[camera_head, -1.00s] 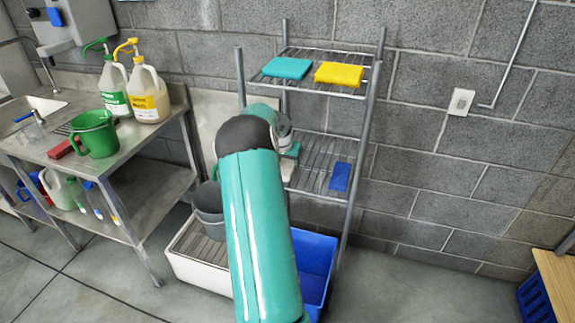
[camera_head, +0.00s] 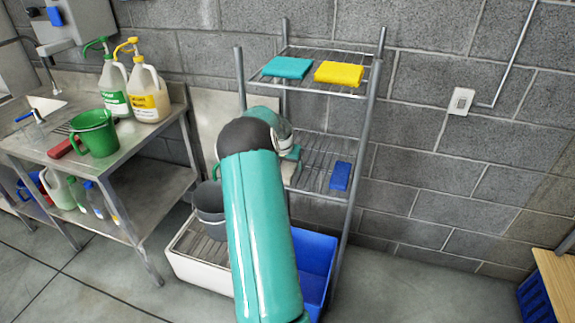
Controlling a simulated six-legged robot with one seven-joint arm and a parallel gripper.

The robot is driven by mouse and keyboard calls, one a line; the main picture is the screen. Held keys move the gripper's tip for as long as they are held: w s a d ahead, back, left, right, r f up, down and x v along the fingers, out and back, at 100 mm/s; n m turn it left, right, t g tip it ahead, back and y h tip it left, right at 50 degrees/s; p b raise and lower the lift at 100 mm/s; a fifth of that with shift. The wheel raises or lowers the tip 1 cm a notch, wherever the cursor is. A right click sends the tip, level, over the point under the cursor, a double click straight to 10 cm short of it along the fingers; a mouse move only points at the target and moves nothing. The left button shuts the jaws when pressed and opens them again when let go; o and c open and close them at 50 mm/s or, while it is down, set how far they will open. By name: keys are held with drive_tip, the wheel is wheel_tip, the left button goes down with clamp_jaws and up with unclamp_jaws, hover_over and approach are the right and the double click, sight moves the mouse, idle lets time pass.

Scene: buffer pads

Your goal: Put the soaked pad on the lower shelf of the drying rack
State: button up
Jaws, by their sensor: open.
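The drying rack (camera_head: 362,150) stands against the block wall with wire shelves. On its lower shelf (camera_head: 318,152), a blue pad (camera_head: 340,176) lies at the right front. At the left of that shelf, a teal-green pad (camera_head: 293,153) and a pale beige piece (camera_head: 288,174) show partly beside my arm. I cannot tell which pad is soaked. The upper shelf (camera_head: 325,54) holds a teal pad (camera_head: 287,67) and a yellow pad (camera_head: 339,74). My teal arm reaches toward the left side of the lower shelf. Its end is hidden behind its own links, so no fingers show.
Below the rack are a blue bin (camera_head: 318,262), a white tub with a grate (camera_head: 190,262) and a grey bucket (camera_head: 208,208). A steel table (camera_head: 140,140) at left holds a green bucket (camera_head: 93,133) and jugs.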

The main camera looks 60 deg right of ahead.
drive_tip(key=v, duration=1.1)
drive_tip(key=shift+r, duration=0.35)
drive_tip(key=shift+a, duration=0.1)
